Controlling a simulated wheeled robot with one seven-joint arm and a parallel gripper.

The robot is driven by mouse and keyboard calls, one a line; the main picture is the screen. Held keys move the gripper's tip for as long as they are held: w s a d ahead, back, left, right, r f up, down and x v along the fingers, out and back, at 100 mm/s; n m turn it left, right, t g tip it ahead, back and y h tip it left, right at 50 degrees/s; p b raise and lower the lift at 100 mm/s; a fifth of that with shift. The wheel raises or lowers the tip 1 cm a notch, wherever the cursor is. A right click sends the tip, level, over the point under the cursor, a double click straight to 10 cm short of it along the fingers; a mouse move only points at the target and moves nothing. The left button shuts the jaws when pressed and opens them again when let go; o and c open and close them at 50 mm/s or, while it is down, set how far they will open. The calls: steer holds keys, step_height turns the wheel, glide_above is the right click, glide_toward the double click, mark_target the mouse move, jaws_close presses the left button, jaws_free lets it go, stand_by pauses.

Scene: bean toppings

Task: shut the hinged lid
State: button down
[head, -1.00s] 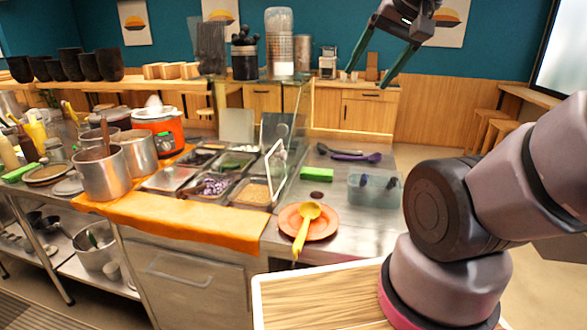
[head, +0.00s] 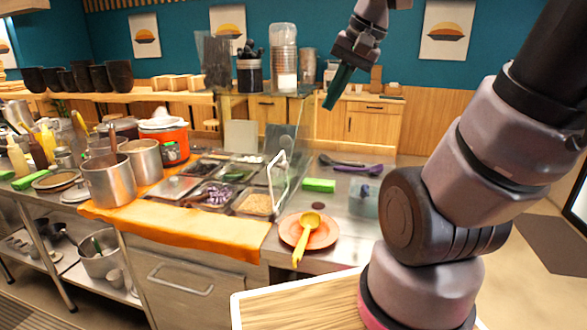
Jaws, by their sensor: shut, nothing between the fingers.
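A clear hinged lid with a white handle (head: 278,169) stands raised at the right end of the topping bins on the counter. Its see-through panel is hard to make out, and I cannot tell its hinge line. The bins below hold purple onion (head: 212,194), beans or grains (head: 255,204) and other toppings, and they are uncovered. My gripper (head: 331,103), with teal fingers, is high above the counter, above and to the right of the lid. It points down, shut and empty, apart from the lid.
An orange plate with a yellow ladle (head: 306,238) sits at the counter front. A green block (head: 319,185), purple spoon (head: 360,169) and clear container (head: 364,197) lie right of the lid. Steel pots (head: 108,180) stand left. A glass shelf with cups (head: 284,58) rises behind.

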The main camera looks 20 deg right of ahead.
steer(key=w+d+f+m+g+y, duration=0.25)
steer(key=w+f+m+y, duration=0.45)
steer(key=w+f, duration=0.45)
steer(key=m+t+y, duration=0.4)
steer(key=m+t, duration=0.2)
steer(key=m, duration=0.4)
glide_toward(287, 165)
steer(key=x, duration=0.7)
steer(key=shift+w+d+f, duration=0.15)
steer(key=shift+w+d, duration=0.05)
